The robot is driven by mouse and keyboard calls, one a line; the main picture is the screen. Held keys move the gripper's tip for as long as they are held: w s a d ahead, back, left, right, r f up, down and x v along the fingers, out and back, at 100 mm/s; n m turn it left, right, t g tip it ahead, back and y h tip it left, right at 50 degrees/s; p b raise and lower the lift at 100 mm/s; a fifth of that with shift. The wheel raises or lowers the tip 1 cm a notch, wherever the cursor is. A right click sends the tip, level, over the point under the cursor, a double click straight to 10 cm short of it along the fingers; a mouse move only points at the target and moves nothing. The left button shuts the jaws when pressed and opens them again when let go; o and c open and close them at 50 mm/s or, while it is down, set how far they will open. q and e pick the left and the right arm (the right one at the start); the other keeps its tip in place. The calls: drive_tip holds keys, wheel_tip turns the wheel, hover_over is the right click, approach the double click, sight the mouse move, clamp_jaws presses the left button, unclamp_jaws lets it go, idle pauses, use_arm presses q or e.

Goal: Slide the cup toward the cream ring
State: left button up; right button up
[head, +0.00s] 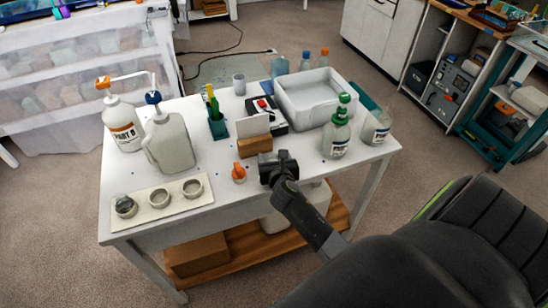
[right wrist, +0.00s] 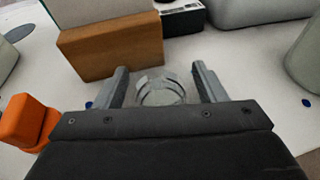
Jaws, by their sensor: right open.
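My right gripper (head: 279,160) is open at the front right of the white table. In the right wrist view its two fingers (right wrist: 163,84) stand on either side of a clear cup (right wrist: 162,92), with the cup's lower part hidden behind the gripper body. In the head view the cup is hidden by the gripper. A pale board (head: 136,220) at the table's front left carries three round ring-like pieces; the right one (head: 192,187) and middle one (head: 159,198) have cream rims, the left one (head: 124,206) looks greyer. I cannot tell which is the cream ring. My left gripper is not in view.
An orange-topped piece (head: 238,173) stands just left of my right gripper, also in the wrist view (right wrist: 28,122). A wooden block (head: 254,145) with a white card stands behind. A green-topped bottle (head: 337,137) is at right. A large jug (head: 170,145) stands behind the board.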

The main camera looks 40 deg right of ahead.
drive_tip(key=shift+s+a+r, duration=0.15)
drive_tip(key=shift+s+a, duration=0.1)
drive_tip(key=shift+s, duration=0.25)
drive_tip(key=p+v, duration=0.2)
drive_tip(key=v, duration=1.4)
drive_tip(key=shift+r, duration=0.15)
drive_tip(key=shift+s, duration=0.1)
